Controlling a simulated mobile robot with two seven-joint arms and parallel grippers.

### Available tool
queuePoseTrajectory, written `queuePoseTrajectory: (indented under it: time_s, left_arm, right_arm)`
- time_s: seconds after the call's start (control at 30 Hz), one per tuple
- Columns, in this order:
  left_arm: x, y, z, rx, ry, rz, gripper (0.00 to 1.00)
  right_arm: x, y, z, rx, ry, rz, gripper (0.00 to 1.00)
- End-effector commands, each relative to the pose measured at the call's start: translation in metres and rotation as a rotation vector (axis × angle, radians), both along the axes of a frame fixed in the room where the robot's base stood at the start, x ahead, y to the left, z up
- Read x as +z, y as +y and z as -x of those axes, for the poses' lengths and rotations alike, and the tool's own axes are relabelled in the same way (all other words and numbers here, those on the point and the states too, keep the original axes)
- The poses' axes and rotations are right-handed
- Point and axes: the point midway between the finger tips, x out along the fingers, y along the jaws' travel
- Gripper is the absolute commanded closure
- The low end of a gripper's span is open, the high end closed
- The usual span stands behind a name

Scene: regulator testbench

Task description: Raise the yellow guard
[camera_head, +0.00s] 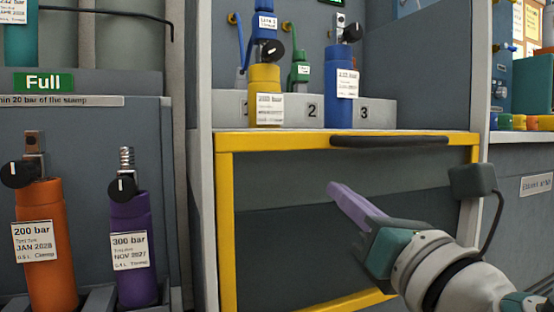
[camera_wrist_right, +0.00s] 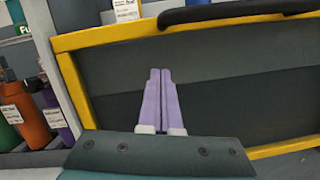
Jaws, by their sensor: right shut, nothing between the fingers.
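The yellow guard (camera_head: 226,220) is a yellow frame around a dark see-through panel on the front of the test bench, below the numbered stations. A black handle bar (camera_head: 389,141) runs along its top edge; the handle also shows at the top of the right wrist view (camera_wrist_right: 235,12). My right gripper (camera_head: 335,188) is in front of the panel, below the handle and apart from it. Its purple fingers (camera_wrist_right: 160,72) are shut together and empty. My left gripper is not in view.
Above the guard, a yellow cylinder (camera_head: 264,84) and a blue cylinder (camera_head: 339,82) stand at the numbered stations. An orange cylinder (camera_head: 46,235) and a purple cylinder (camera_head: 133,240) stand in the rack at left. A grey box (camera_head: 472,180) with a cable is at the guard's right side.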

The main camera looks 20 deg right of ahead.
Motion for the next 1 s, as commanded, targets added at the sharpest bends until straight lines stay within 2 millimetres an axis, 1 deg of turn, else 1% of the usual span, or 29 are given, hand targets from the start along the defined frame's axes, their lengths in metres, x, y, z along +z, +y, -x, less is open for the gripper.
queuePoseTrajectory:
  time_s: [0.03,0.1,0.27,0.4,0.77,0.87,1.0]
  left_arm:
    - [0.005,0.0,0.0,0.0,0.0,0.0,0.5]
    - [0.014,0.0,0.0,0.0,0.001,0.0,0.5]
    - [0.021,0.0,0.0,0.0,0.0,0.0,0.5]
    - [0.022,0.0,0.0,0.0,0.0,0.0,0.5]
    - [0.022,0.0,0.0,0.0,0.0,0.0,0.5]
    - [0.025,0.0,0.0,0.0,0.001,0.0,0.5]
    - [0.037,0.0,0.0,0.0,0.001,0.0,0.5]
  right_arm:
    - [0.009,-0.001,-0.006,0.0,-0.003,0.001,1.0]
    - [0.023,-0.004,-0.004,0.001,-0.002,0.002,1.0]
    - [0.036,-0.008,-0.004,0.0,-0.001,0.001,1.0]
    - [0.039,-0.009,-0.004,0.0,0.001,0.0,1.0]
    - [0.04,-0.009,-0.004,0.0,0.001,-0.001,1.0]
    - [0.043,-0.009,-0.004,0.0,0.001,-0.001,1.0]
    - [0.055,-0.009,-0.004,-0.001,0.001,0.0,1.0]
